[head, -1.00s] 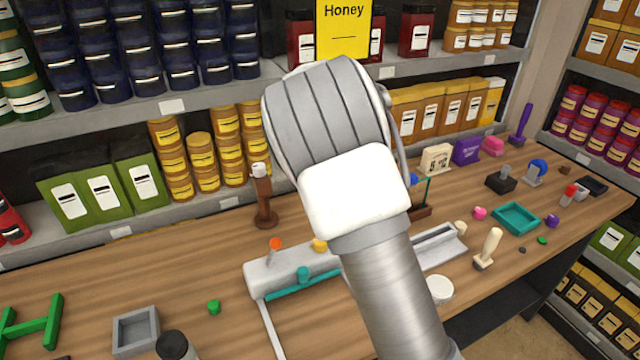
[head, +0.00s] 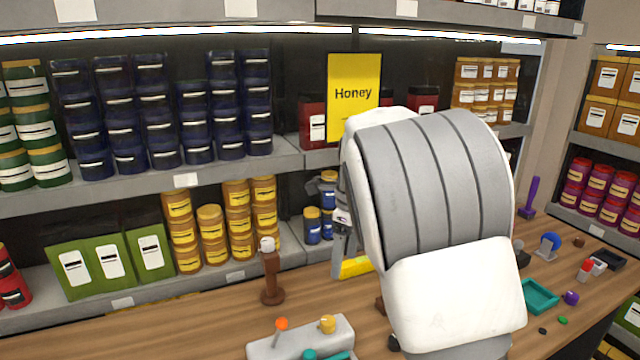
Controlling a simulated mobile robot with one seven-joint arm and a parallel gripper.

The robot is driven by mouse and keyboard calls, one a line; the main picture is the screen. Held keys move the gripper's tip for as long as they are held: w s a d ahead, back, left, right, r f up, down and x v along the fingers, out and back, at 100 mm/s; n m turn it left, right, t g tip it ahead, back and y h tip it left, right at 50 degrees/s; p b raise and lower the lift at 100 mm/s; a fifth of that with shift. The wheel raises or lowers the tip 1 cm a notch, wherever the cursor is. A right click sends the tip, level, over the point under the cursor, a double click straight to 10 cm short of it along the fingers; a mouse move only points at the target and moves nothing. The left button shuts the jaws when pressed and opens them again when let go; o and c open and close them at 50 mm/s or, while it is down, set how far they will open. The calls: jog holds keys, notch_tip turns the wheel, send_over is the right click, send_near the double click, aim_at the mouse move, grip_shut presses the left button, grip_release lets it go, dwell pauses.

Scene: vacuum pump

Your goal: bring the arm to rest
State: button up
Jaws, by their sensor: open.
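My arm (head: 440,190) is raised in front of the shelves, its thick grey and white links filling the right middle of the head view. My gripper (head: 341,250) shows only in part, at the left edge of the arm, pointing down above the back of the table. It is open. A yellow piece (head: 355,267) shows just right of the fingers; I cannot tell whether it touches them. The grey pump body (head: 300,338) with orange, yellow and teal knobs lies on the table at the bottom, cut off by the frame edge.
A brown stand (head: 271,278) stands upright on the wooden table (head: 190,328), left of my gripper. Shelves with jars and green packets (head: 100,262) rise behind it. A yellow Honey sign (head: 353,97) hangs above the arm. A teal tray (head: 540,296) and small parts lie at right.

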jog(key=s+d+r+n+t, duration=0.1)
jog(key=s+d+r+n, duration=0.15)
jog(key=s+n, duration=0.2)
jog(key=s+d+r+n+t+y, duration=0.1)
jog(key=s+d+r+n, duration=0.1)
jog(key=s+r+n, duration=0.3)
jog(key=s+d+n+t, duration=0.1)
jog(key=s+d+n, duration=0.15)
jog(key=s, duration=0.35)
jog(key=s+d+f+n+t+h, duration=0.1)
jog(key=s+n+t, duration=0.1)
jog(key=s+n, duration=1)
jog(key=shift+s+d+f+h, duration=0.2)
jog(key=shift+s+f+h, duration=0.1)
jog(key=shift+h, duration=0.1)
